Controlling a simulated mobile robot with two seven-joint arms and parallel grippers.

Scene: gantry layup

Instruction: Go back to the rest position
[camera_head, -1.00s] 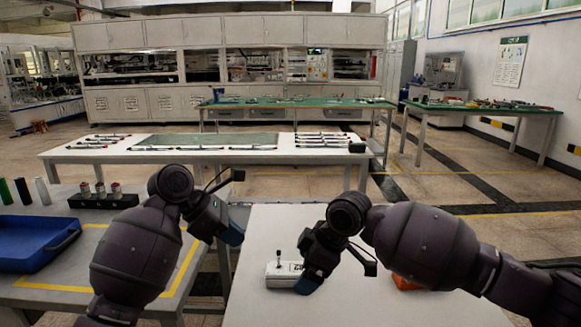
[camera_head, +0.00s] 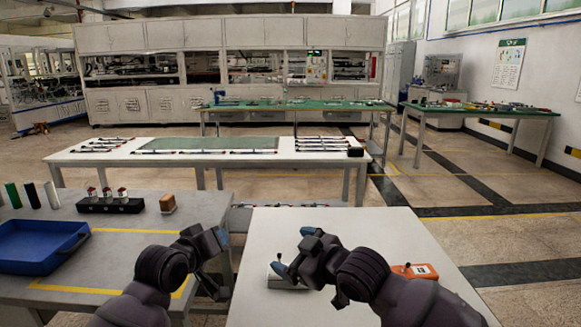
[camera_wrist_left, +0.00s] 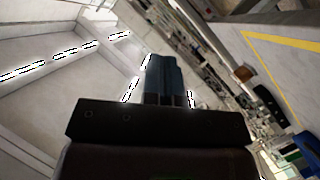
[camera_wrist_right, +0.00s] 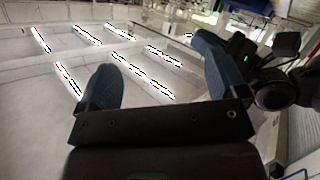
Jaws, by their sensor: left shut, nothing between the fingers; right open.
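My left gripper (camera_head: 222,238) is over the gap between the left table and the white table in the head view. In the left wrist view its fingers (camera_wrist_left: 165,80) are together with nothing between them. My right gripper (camera_head: 291,250) is above the white table (camera_head: 340,222). In the right wrist view its fingers (camera_wrist_right: 155,65) are wide apart and empty. A small white device (camera_head: 285,282) lies on the white table, partly hidden behind the right gripper. An orange device (camera_head: 418,272) lies right of the right arm, partly covered by it.
The grey left table (camera_head: 120,245) holds a blue tray (camera_head: 40,245), a black block with small parts (camera_head: 110,205), a brown block (camera_head: 167,203) and several cylinders (camera_head: 32,195). A long white table (camera_head: 90,160) with rods stands beyond. The white table's far half is clear.

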